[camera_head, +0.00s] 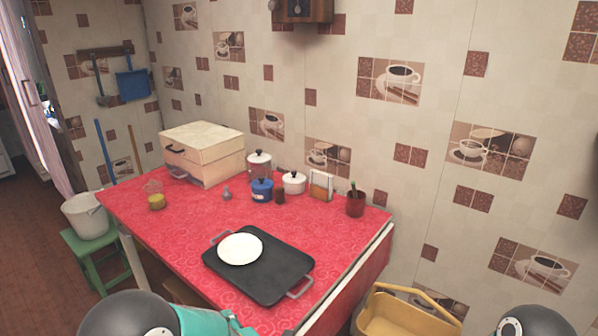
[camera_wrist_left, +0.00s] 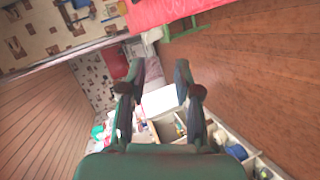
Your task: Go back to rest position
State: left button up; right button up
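My left gripper (camera_wrist_left: 160,66) is open in the left wrist view. Its two dark fingers stand apart with nothing between them, pointing across the room, away from the counter top. In the head view only rounded parts of my arms show along the bottom edge, and neither gripper is visible. My right gripper is in no view.
The red-covered counter (camera_head: 150,235) holds a black tray (camera_head: 285,262) with a white plate (camera_head: 240,249), a cream box (camera_head: 205,150), a blue pot (camera_head: 262,190) and a brown cup (camera_head: 355,204). A green stool (camera_head: 92,247) carries a white bucket (camera_head: 86,215). A yellow bin (camera_head: 395,318) stands right.

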pick_arm(q)
jog(key=s+a+f+n+g+p, duration=0.1)
jog(key=s+a+f+n+g, duration=0.3)
jog(key=s+f+n+g, duration=0.5)
jog(key=s+d+f+n+g+h+p, duration=0.1)
jog(key=s+f+n+g+h, duration=0.25)
jog(key=s+n, duration=0.35)
jog(key=s+d+f+n+g+h+p, duration=0.1)
jog(key=s+d+f+n+g+h, duration=0.1)
jog(key=s+f+n, duration=0.45)
jog(key=s+d+r+n+h+p, duration=0.1)
jog(key=s+d+n+h, duration=0.25)
jog(key=n, duration=0.45)
jog(key=s+d+r+n+h, duration=0.2)
jog(key=d+n+h, duration=0.15)
jog(key=n, duration=0.45)
jog(key=w+a+n+t, duration=0.1)
jog(key=n, duration=0.3)
jog(key=w+f+n+t, duration=0.1)
jog(key=w+n, duration=0.1)
jog(key=n, duration=0.3)
jog(key=w+a+n+t+p, duration=0.1)
jog(key=n, duration=0.3)
jog(key=shift+w+a+f+n+t+y, duration=0.15)
jog(key=shift+a+f+n+t+y, duration=0.1)
jog(key=shift+a+f+t+y, duration=0.1)
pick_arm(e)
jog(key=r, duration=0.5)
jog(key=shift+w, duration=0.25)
